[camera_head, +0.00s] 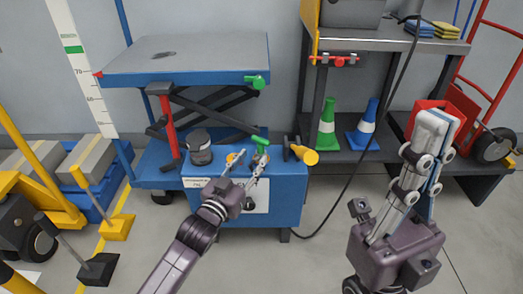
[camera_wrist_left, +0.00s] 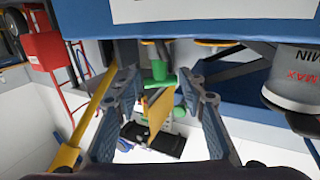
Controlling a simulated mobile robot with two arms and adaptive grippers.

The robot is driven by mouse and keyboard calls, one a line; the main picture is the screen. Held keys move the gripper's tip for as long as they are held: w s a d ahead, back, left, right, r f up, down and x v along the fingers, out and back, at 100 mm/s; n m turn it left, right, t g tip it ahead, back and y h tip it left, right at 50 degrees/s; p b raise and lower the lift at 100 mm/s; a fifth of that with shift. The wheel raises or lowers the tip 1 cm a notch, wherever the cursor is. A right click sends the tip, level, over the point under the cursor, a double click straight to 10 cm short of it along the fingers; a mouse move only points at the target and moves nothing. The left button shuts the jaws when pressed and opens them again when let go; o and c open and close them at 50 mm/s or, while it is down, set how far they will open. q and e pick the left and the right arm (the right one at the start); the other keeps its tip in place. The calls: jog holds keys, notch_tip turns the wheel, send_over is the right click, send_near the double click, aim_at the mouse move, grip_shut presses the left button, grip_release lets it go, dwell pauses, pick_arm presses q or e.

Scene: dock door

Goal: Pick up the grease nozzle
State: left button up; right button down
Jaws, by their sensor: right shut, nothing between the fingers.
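Several small fittings stand on the blue box (camera_head: 285,205) below the lift table. I cannot tell for certain which is the grease nozzle. A green T-shaped fitting (camera_head: 261,145) is at the box's rear; a green fitting also shows between the fingers in the left wrist view (camera_wrist_left: 160,77). A yellow-ended black part (camera_head: 304,155) is at the box's right end. My left gripper (camera_head: 248,163) is over the box top, its fingers apart (camera_wrist_left: 160,100); nothing is clearly gripped. My right gripper (camera_head: 432,122) is shut and empty, raised at the right.
A grey jar (camera_head: 199,147) stands left of my left gripper. The blue lift table (camera_head: 190,55) overhangs behind. Green (camera_head: 328,125) and blue (camera_head: 363,128) cones stand on the shelf at right. A black cable (camera_head: 345,185) hangs down to the floor beside the box.

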aim_at(259, 149)
pick_arm(q)
jog(key=shift+b+x, duration=1.05)
jog(key=shift+x, duration=1.1)
jog(key=shift+r, duration=0.1)
grip_shut()
